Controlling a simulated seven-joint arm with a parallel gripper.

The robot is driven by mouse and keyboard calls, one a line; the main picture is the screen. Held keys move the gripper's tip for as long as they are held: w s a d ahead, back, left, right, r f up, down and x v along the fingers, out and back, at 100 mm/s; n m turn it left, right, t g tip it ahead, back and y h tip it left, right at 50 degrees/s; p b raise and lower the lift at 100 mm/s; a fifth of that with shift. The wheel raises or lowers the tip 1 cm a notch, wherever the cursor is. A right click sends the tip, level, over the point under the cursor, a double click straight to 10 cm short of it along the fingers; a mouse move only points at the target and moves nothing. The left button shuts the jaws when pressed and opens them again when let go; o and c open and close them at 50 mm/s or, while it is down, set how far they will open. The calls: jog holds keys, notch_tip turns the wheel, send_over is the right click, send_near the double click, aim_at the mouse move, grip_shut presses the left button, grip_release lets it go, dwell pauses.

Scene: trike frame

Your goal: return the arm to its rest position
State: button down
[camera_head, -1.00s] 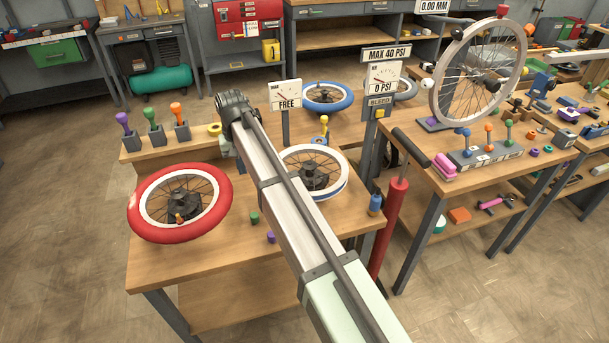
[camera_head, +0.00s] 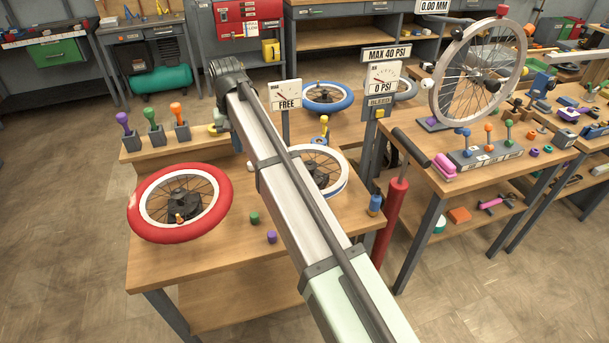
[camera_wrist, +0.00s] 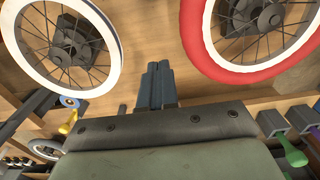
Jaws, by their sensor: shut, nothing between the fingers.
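My arm reaches from the lower right over the near workbench in the head view, its wrist end above the bench's back edge. In the wrist view my gripper (camera_wrist: 156,88) is shut and empty, its two dark fingers side by side above the wooden bench top (camera_wrist: 140,30). A red-tyred wheel (camera_head: 215,217) lies on the bench left of my arm; it also shows in the wrist view (camera_wrist: 262,73). A white-rimmed wheel (camera_head: 338,178) lies right of my arm, partly hidden by it. The gripper fingers are hidden in the head view.
A stand with purple, green and orange handles (camera_head: 153,128) sits at the back left. A gauge sign reading FREE (camera_head: 286,97) and a pressure gauge post (camera_head: 380,82) rise behind my arm. A red pump (camera_head: 394,215) stands on the right. Floor at left is clear.

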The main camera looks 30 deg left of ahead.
jog(key=shift+r, duration=0.6)
